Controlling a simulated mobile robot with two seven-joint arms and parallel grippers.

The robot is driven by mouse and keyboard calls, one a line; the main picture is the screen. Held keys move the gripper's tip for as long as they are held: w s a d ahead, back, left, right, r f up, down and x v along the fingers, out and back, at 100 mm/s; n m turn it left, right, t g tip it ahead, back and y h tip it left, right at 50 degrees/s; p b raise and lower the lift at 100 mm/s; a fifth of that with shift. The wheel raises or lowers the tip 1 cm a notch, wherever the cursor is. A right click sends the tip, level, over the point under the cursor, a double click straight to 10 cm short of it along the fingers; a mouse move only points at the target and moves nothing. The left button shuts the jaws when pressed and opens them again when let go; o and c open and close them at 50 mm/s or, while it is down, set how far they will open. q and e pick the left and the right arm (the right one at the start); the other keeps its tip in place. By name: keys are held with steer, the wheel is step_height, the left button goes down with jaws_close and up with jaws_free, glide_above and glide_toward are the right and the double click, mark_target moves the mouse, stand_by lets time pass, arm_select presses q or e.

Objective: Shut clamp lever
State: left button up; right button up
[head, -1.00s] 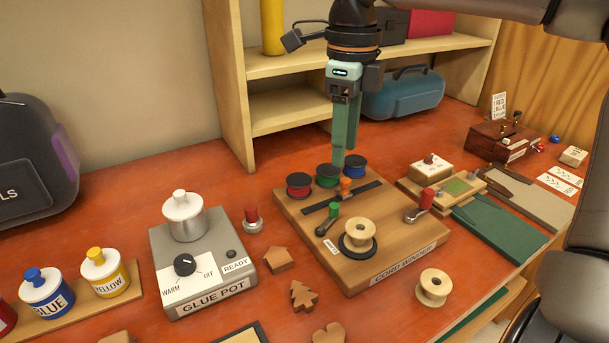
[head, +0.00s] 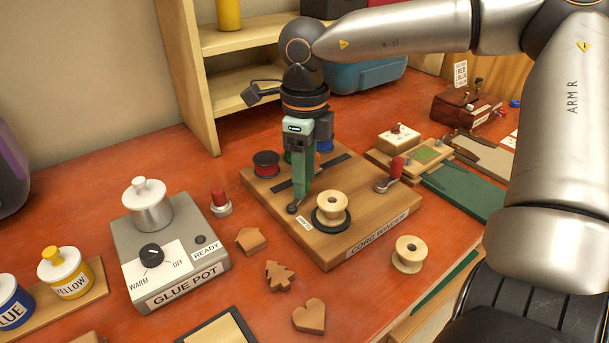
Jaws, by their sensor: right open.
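The cord winder (head: 350,232) is a wooden board on the red table. My right gripper (head: 299,192) points down over its left part, its green fingers low at the clamp lever. Only the lever's dark pivot end (head: 292,208) shows; its green knob is hidden by the fingers, and I cannot tell whether they touch it. The right gripper is open. A pale spool (head: 333,207) stands on a black disc just right of the fingers. My left gripper is not in view.
A red cord reel (head: 266,164) sits at the board's back left; the other reels are mostly behind my gripper. A red-handled crank (head: 394,170) stands at right. A loose spool (head: 408,254), wooden shapes (head: 279,277) and the glue pot (head: 148,207) stand around the board.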

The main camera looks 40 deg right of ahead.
steer(key=shift+f, duration=0.1)
jaws_close()
stand_by(0.4)
